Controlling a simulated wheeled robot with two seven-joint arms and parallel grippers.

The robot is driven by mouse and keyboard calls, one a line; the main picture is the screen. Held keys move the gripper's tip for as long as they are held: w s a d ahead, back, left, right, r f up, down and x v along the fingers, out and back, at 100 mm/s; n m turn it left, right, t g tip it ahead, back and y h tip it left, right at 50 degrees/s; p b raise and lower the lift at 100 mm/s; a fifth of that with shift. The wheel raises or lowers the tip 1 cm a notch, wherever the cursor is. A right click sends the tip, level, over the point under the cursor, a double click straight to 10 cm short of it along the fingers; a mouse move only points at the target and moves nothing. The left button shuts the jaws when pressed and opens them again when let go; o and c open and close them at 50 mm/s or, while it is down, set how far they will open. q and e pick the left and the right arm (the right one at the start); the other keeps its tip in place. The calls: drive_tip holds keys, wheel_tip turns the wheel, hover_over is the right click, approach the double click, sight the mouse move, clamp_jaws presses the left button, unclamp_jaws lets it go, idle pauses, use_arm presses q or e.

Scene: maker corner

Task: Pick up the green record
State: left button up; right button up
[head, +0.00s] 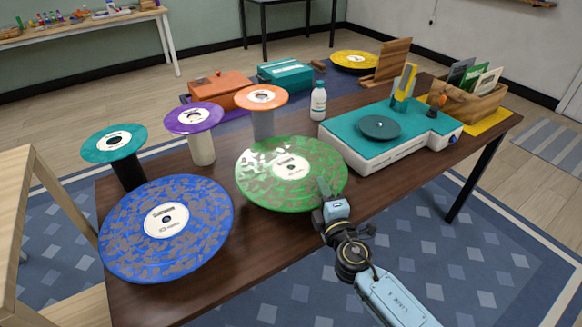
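The green record (263,188) has a mottled green and grey face and a white centre label. It appears roughly level near the middle of the dark wooden table, and what supports it is hidden beneath it. My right gripper (324,188) comes in from the lower right and is at the record's right front edge, its fingers overlapping the rim in the picture. Whether the fingers are closed on the rim is too small to tell. My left gripper is not in view.
A large blue record (125,243) is to the left. Smaller teal (96,147), purple (177,119) and orange (247,99) discs stand on posts behind. A white bottle (318,103) and a teal-topped turntable (345,127) are behind and right. The table's front right (400,190) is bare.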

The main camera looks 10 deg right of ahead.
drive_tip(key=shift+w, duration=0.45)
clamp_jaws()
